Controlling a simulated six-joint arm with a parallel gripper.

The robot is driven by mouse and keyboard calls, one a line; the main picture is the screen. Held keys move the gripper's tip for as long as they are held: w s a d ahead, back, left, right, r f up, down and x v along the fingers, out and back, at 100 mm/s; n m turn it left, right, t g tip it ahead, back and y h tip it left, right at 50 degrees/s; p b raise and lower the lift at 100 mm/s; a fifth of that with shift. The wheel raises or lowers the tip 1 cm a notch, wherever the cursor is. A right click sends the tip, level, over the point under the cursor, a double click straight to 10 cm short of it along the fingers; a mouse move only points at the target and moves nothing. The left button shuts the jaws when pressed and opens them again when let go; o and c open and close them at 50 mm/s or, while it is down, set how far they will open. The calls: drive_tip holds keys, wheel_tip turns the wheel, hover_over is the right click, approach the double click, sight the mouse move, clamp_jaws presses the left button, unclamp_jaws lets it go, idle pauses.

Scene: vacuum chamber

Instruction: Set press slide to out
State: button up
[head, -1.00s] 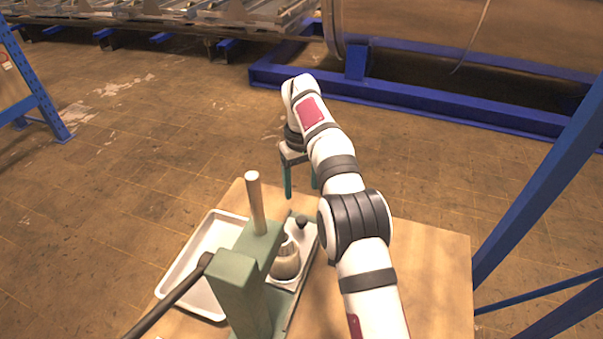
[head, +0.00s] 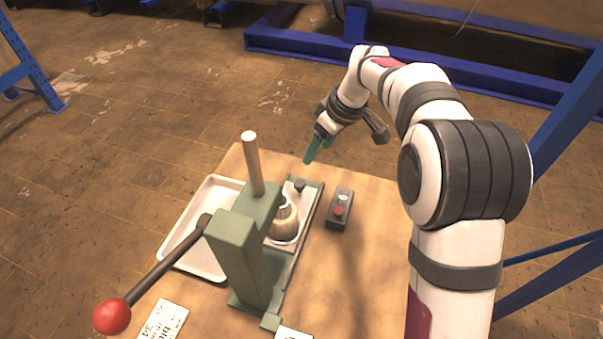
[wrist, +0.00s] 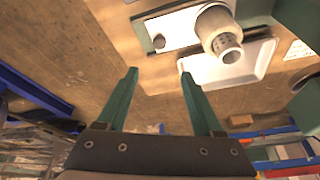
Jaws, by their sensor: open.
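The green press (head: 245,230) stands on the wooden table. Its slide (head: 293,205) is a light plate on a green base with a dark knob (head: 299,185) at its far end. A beige cylindrical part (head: 284,222) sits on the slide beside the press column, partly hidden by it. The slide (wrist: 176,30), knob (wrist: 158,41) and cylinder (wrist: 222,35) also show in the wrist view. My gripper (head: 318,151) is open and empty, beyond the knob and apart from it. Its two green fingers (wrist: 158,73) point toward the knob end in the wrist view.
A white tray (head: 196,262) lies left of the press. A lever with a red ball (head: 112,317) sticks out toward the front left. A dark button box (head: 340,211) stands right of the slide. Paper labels (head: 163,322) lie at the front. The table's right part is clear.

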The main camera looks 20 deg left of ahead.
drive_tip(key=d, duration=0.1)
approach(300, 183)
drive_tip(key=shift+t, duration=0.3)
drive_tip(key=x, duration=0.8)
drive_tip(key=shift+s+f, duration=0.25)
drive_tip(key=shift+c, duration=0.2)
clamp_jaws()
idle(0.3)
